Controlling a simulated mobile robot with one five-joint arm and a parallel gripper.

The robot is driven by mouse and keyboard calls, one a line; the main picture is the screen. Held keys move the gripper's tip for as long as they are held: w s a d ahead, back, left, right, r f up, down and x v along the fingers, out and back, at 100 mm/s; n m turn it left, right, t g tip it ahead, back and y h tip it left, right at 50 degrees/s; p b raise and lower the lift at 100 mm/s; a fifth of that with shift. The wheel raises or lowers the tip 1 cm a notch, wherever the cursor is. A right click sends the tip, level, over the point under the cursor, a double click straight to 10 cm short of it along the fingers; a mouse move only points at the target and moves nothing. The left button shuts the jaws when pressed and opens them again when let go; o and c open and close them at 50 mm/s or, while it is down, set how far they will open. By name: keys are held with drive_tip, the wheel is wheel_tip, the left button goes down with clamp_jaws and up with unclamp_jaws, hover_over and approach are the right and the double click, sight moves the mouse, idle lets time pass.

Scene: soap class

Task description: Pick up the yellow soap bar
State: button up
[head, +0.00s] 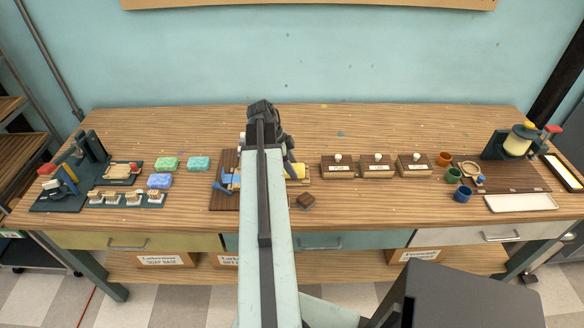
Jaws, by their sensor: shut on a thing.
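The yellow soap bar (298,171) shows in the head view just right of my arm, near the middle of the workbench, with its left part hidden behind the arm. My gripper (288,165) reaches down at the bar, and a dark part of it shows against the bar's left side. It is shut on the bar, though the fingertips are mostly hidden by my arm. Whether the bar is lifted clear of the board cannot be told.
A dark board (224,201) with a blue tool (222,183) lies left of my arm. Green and blue soap bars (160,181) lie farther left. A small brown block (306,201), labelled wooden boxes (378,170), coloured cups (462,195) and a press (517,142) stand right.

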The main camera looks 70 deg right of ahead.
wheel_tip(320, 180, up, 9)
drive_tip(key=p, duration=0.7)
drive_tip(key=shift+f+p, duration=0.1)
drive_tip(key=shift+p, duration=0.3)
